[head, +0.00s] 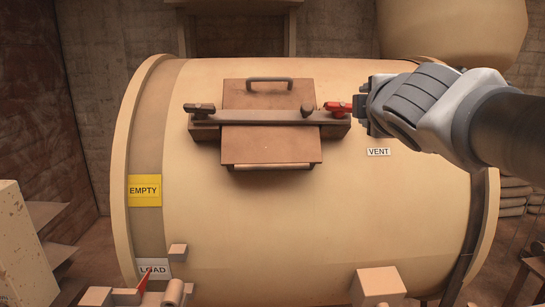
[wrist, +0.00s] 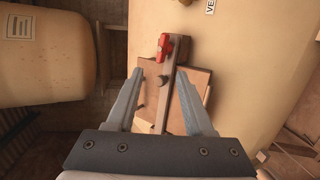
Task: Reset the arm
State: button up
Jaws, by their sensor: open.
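My gripper (head: 360,106) is at the right end of the hatch bar in the head view, close to a small red handle (head: 338,107). In the wrist view my gripper (wrist: 160,72) is open, with its two fingers apart and nothing held between them. The red handle (wrist: 166,47) shows just beyond the fingertips there, on the end of the bar (wrist: 172,80). I cannot tell whether a finger touches it. The brown hatch (head: 270,145) with a grey pull handle (head: 270,80) lies on the large cream drum (head: 330,220).
A VENT label (head: 379,152) sits below my wrist. A yellow EMPTY label (head: 145,190) and a LOAD label (head: 154,268) with a red pointer (head: 145,281) are at the drum's left. A cream block (head: 378,286) stands at the front. Another rounded tank (head: 455,30) stands behind.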

jog(key=s+a+f+m+g, duration=0.1)
jog(key=s+f+m+g, duration=0.4)
jog(key=f, duration=0.8)
jog(key=s+a+f+m+g+y, duration=0.1)
jog(key=s+f+m+g, duration=0.4)
jog(key=s+f+m, duration=0.7)
jog(key=s+f, duration=0.2)
jog(key=s, duration=0.2)
jog(key=shift+s+g+y, duration=0.2)
jog(key=shift+g+y, duration=0.1)
